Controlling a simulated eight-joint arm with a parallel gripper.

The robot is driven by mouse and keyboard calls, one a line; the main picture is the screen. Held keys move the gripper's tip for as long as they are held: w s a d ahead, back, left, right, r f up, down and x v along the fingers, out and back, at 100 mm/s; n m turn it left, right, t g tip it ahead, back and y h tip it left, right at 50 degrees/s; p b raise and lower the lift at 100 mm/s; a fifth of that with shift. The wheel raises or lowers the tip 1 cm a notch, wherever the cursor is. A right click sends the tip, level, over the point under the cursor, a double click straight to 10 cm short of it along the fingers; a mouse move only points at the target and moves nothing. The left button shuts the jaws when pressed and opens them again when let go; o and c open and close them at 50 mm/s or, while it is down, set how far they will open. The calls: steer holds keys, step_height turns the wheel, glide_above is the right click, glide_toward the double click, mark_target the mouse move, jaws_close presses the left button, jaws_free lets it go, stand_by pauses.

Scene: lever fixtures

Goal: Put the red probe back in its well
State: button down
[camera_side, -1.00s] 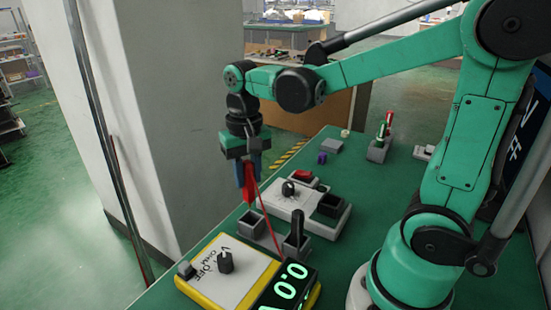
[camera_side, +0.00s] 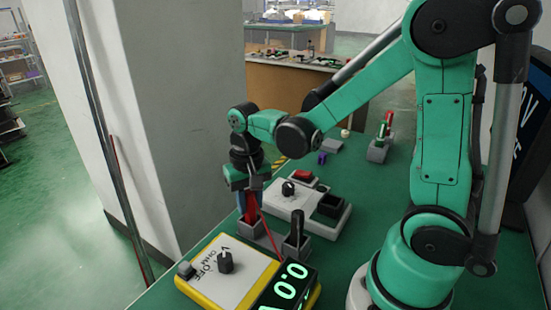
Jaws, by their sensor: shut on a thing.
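My gripper (camera_side: 250,192) points down and is shut on the red probe (camera_side: 251,212). The probe hangs upright, its lower end at the opening of a grey square well (camera_side: 252,228); how deep it sits inside is hard to tell. A red cable (camera_side: 271,240) runs from the probe toward the meter. A black probe (camera_side: 297,228) stands upright in the other grey well (camera_side: 295,247), to the right on the same holder. The yellow multimeter (camera_side: 228,270) lies in front, with a dark dial and a lit display (camera_side: 292,282).
A white control box (camera_side: 300,205) with a dial, a red button (camera_side: 303,177) and a black block (camera_side: 330,206) stands just behind the wells. A grey stand (camera_side: 378,150) with green and red pieces is farther back.

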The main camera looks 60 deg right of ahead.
steer(key=c, duration=0.6)
jaws_free()
step_height(320, 180, up, 12)
steer(key=shift+s+r, duration=0.1)
steer(key=shift+s+a+n+t, duration=0.2)
steer(key=shift+n+t, duration=0.1)
steer(key=shift+t, duration=0.1)
steer(key=shift+s+a+f+n+t, duration=0.4)
steer(key=shift+f+n+t, duration=0.35)
steer(key=shift+n+t, duration=0.25)
steer(key=shift+s+a+f+n+t, duration=0.35)
steer(key=shift+f+n+t, duration=0.4)
steer(key=shift+t, duration=0.4)
steer(key=shift+s+a+f+n+t, duration=0.35)
steer(key=shift+f+n+t, duration=0.35)
steer(key=shift+n+t, duration=0.3)
